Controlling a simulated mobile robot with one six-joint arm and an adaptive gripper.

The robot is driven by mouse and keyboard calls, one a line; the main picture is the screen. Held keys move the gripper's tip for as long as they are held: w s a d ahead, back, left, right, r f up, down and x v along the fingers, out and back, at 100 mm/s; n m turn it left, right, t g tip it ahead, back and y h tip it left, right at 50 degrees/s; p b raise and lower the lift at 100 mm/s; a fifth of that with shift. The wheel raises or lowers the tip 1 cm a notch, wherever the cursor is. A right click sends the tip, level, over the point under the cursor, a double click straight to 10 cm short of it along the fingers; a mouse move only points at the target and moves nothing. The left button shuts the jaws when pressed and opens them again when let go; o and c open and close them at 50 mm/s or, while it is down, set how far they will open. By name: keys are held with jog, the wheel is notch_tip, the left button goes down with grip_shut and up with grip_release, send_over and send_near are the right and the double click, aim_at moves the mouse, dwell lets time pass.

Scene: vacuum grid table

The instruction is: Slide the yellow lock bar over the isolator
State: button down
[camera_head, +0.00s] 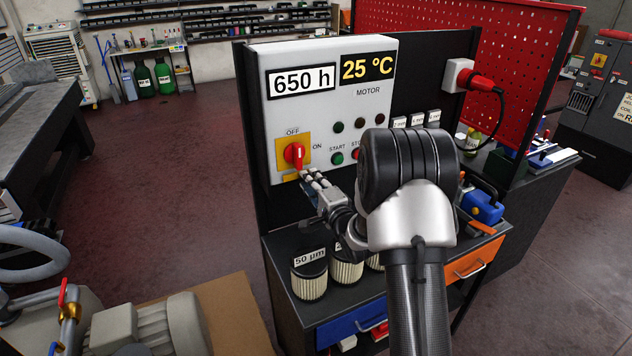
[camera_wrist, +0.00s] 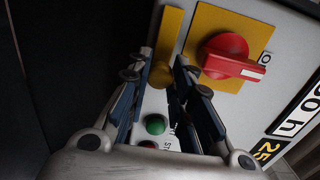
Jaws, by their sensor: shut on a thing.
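The isolator is a red rotary handle (camera_head: 294,154) on a yellow plate (camera_head: 280,143) at the lower left of the white panel. It also shows in the wrist view (camera_wrist: 228,57), its white mark pointing towards the lettering at the plate's right edge. The yellow lock bar (camera_wrist: 170,33) lies just beside the plate in the wrist view, clear of the red handle; in the head view it is a small yellow strip (camera_head: 291,178) below the plate. My gripper (camera_wrist: 166,66) is shut on the bar's round knob end; the fingers partly hide it. It shows in the head view (camera_head: 309,176).
A green START button (camera_wrist: 156,125) is close to my fingers. Filter canisters, one marked 50 µm (camera_head: 310,277), stand on the bench below my gripper. A red plug (camera_head: 477,80) sits at the panel's right. My arm hides the panel's lower right.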

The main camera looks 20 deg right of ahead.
jog(key=c, duration=1.4)
grip_release()
